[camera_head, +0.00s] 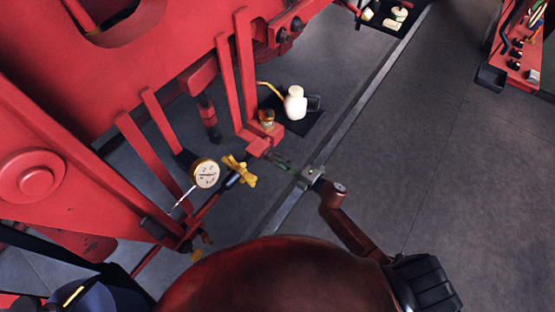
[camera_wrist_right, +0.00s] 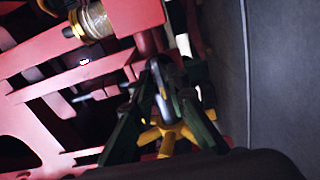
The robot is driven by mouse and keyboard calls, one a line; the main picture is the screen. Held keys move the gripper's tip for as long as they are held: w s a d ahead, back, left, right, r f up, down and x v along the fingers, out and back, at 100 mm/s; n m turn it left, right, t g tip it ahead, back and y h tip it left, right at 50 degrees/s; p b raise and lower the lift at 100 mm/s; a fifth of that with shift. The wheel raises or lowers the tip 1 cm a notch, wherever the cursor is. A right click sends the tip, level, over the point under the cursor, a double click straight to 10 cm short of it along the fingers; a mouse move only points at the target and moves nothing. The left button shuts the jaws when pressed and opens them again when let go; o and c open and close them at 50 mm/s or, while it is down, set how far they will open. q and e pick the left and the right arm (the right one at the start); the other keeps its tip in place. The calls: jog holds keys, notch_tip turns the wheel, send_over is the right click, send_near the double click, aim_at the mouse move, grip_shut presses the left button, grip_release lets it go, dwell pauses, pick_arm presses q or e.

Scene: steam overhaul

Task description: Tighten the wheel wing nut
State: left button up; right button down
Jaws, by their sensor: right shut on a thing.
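The yellow wing nut (camera_head: 238,172), with several stubby arms, sits just right of a round dial gauge (camera_head: 206,174) on the red machine. In the wrist view its yellow arms (camera_wrist_right: 171,132) show between and behind the dark green fingers. My right gripper (camera_head: 272,158) comes in from the right, with its fingers close by the wing nut. Its fingers lean together in the wrist view (camera_wrist_right: 160,68) and are shut on the wing nut; they hide part of the contact. My left gripper is not in view.
A red tray of tools (camera_head: 520,50) is at the far right. The grey floor (camera_head: 450,170) is clear.

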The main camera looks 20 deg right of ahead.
jog(key=m+p, duration=0.7)
jog(key=m, duration=0.8)
jog(key=shift+d+m, duration=0.1)
jog(key=shift+m, duration=0.3)
jog(key=shift+r+m, duration=0.2)
jog(key=shift+m, duration=0.7)
dwell(0.4)
jog(key=c, duration=2.1)
grip_release()
jog(key=shift+f, duration=0.1)
jog(key=v, duration=1.2)
